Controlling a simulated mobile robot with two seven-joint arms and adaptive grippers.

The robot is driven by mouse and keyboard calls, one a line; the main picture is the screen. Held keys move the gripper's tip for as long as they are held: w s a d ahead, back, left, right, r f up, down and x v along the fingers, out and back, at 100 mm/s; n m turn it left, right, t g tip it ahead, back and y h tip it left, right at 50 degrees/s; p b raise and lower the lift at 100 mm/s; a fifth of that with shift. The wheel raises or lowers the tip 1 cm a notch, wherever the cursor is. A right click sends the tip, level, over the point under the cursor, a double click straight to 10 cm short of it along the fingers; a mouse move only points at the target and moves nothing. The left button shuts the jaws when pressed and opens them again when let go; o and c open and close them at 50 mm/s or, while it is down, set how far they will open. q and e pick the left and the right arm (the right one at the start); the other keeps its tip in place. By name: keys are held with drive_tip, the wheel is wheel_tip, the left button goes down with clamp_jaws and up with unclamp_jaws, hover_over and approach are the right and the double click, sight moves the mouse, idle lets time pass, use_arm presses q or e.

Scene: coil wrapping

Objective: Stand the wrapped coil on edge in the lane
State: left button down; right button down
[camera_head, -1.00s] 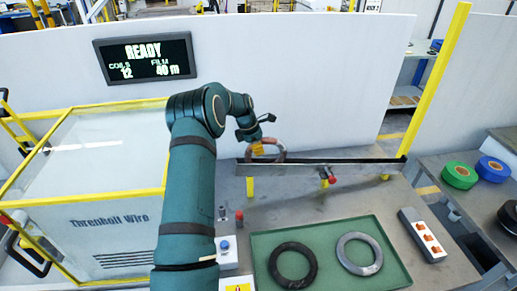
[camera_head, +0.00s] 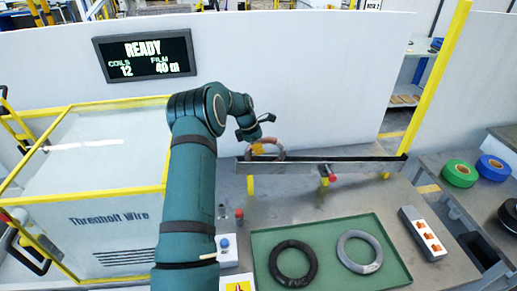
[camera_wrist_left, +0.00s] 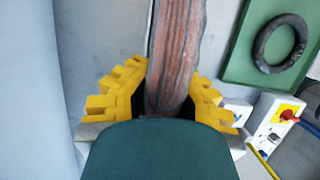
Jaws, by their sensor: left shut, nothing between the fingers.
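The reddish-brown wrapped coil (camera_head: 283,150) stands on edge at the left end of the lane (camera_head: 330,166), a long low metal channel. My left gripper (camera_head: 258,149) is at the coil, with its yellow fingers overlapping the ring's left part. In the left wrist view the coil (camera_wrist_left: 173,50) runs up the picture in line with the gap beside the yellow fingers (camera_wrist_left: 165,95). The gripper is shut with nothing held; the fingertips are partly hidden by the green gripper body. The coil's bottom is hidden behind the lane's front wall. My right gripper is not in view.
A green tray (camera_head: 321,277) in front holds a black coil (camera_head: 273,263) and a grey coil (camera_head: 343,250). A switch box (camera_head: 423,234) stands right of it. A glass-sided cabinet (camera_head: 100,225) is at left. A white wall (camera_head: 300,80) rises behind the lane.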

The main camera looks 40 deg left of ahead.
use_arm(q)
drive_tip(key=c, duration=1.1)
unclamp_jaws()
drive_tip(key=shift+o, duration=0.2)
drive_tip(key=shift+f, duration=0.1)
drive_tip(key=v, duration=1.2)
